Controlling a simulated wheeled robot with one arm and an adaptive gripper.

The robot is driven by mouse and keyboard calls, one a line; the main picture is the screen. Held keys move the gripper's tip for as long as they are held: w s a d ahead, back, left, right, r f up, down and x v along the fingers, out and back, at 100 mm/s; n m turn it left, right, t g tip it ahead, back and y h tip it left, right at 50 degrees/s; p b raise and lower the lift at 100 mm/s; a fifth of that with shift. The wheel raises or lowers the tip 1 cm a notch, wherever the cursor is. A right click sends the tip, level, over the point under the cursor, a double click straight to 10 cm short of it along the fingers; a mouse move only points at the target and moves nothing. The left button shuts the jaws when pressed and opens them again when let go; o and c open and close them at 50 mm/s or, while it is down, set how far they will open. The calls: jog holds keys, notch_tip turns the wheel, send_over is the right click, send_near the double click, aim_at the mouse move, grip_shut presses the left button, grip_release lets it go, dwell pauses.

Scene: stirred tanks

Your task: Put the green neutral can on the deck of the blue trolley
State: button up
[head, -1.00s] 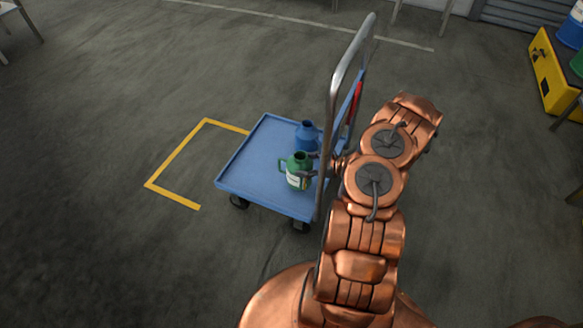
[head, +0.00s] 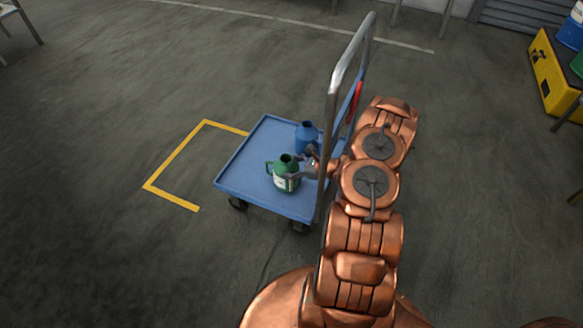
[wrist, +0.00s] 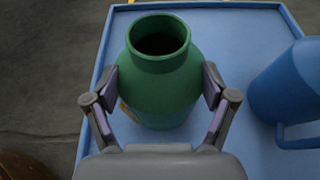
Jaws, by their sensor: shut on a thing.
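The green can (head: 285,176) with a white label is upright over the near part of the blue trolley's deck (head: 246,170). My gripper (head: 298,171) is shut on the can from its right side, reaching in past the trolley's handle. In the wrist view the green can (wrist: 162,75) sits between the two fingers of my gripper (wrist: 160,88), its open mouth facing up. The deck (wrist: 228,28) shows around it. I cannot tell whether the can's base touches the deck.
A blue can (head: 306,137) stands on the deck behind the green can; it is at the right in the wrist view (wrist: 290,85). The trolley's metal handle (head: 333,110) rises close beside my arm. The deck's left part is bare. Yellow floor marking (head: 172,158) lies left.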

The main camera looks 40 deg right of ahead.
jog(key=o, duration=1.7)
jog(key=shift+c, duration=0.2)
jog(key=shift+s+d+r, duration=0.1)
jog(key=shift+r, duration=0.05)
jog(key=p+v, duration=0.1)
jog(key=v, duration=1)
jog(key=shift+s+d+p, duration=0.15)
jog(key=shift+s+p, duration=0.15)
jog(key=shift+p, duration=0.1)
jog(key=shift+r, duration=0.1)
